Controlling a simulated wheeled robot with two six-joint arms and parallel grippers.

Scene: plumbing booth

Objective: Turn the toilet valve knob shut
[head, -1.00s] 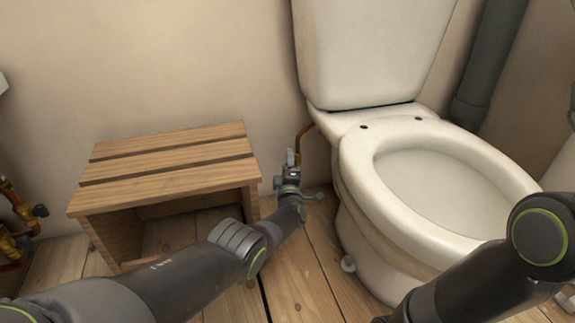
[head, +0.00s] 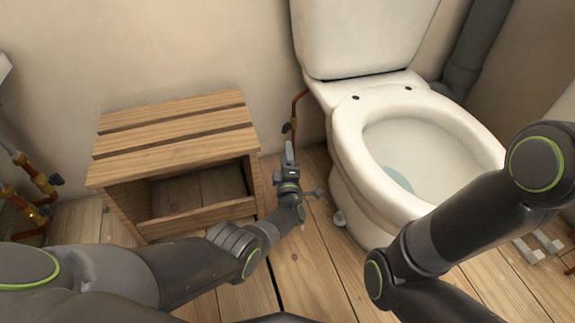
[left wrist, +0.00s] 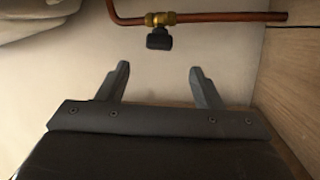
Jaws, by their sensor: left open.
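The toilet valve shows in the left wrist view as a brass body with a dark knob (left wrist: 158,39) hanging below a copper pipe. In the head view the valve (head: 287,128) is small, on the copper pipe beside the toilet (head: 345,135). My left gripper (left wrist: 158,68) is open and empty, its two fingers pointing at the knob with one on each side of its line. The fingertips look short of the knob, with a gap between. In the head view my left gripper (head: 289,150) is low between the stool and the toilet.
A slatted wooden stool (head: 175,113) stands close left of my left gripper. The toilet bowl is close on its right. The wall is behind the pipe. More copper pipes with valves (head: 38,180) are at the far left. Bare floorboards (head: 305,260) lie in front.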

